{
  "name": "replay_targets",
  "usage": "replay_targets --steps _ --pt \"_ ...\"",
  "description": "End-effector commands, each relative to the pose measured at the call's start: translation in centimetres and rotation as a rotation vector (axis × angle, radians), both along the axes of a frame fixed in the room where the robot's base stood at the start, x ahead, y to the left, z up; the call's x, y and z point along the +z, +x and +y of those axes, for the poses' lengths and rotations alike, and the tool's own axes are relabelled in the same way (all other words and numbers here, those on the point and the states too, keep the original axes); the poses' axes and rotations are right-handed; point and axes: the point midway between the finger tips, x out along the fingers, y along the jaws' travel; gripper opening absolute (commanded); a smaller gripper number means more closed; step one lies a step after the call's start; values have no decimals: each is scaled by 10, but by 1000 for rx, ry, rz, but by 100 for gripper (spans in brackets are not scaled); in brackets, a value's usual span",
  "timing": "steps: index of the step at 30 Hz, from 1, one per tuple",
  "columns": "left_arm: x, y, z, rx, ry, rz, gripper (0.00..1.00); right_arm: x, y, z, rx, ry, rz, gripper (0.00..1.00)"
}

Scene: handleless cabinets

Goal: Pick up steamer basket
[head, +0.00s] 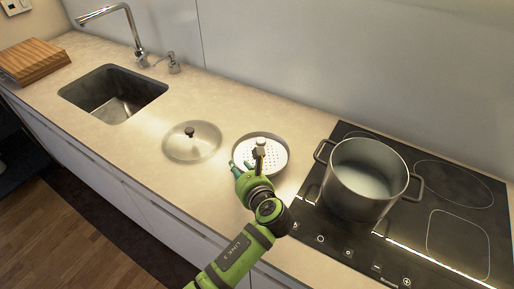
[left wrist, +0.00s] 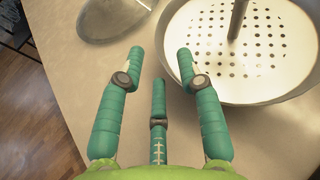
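The steamer basket (head: 276,157) is a round, shallow metal pan with a perforated base and an upright central post. It stands on the counter between the lid and the stove. In the left wrist view the basket (left wrist: 270,50) fills the upper right, its right side cut off and the top of its post out of frame. My left gripper (head: 245,166) is over the basket's near-left edge. In the left wrist view its green fingers (left wrist: 160,68) are spread apart with nothing between them. One fingertip overlaps the basket's rim in the picture; I cannot tell whether it touches. My right gripper is not in view.
A glass lid (head: 205,143) with a dark knob lies left of the basket. A tall metal pot (head: 354,192) stands on the black stove (head: 450,220) to the right. A sink (head: 112,96), faucet (head: 134,30) and wooden board (head: 30,62) are at the left. Counter in front is clear.

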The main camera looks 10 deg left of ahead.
Motion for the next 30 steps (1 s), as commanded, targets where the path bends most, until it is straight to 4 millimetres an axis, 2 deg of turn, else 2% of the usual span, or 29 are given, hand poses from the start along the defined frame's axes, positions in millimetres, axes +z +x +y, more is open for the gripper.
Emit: replay_targets --steps 1,3,7,12,21,24,30 --pt "-1 4 3 1 3 2 36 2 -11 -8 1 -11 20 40" --pt "-3 11 6 1 4 1 36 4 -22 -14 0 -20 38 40" --pt "-8 26 14 2 5 0 36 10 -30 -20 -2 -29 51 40" --pt "-18 43 24 1 3 1 36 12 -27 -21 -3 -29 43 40" --pt "-21 46 26 0 1 0 36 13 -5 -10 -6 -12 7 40" --pt "-21 46 26 0 1 0 0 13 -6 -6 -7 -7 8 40" --pt "-21 46 26 1 1 1 0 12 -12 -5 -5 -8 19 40"
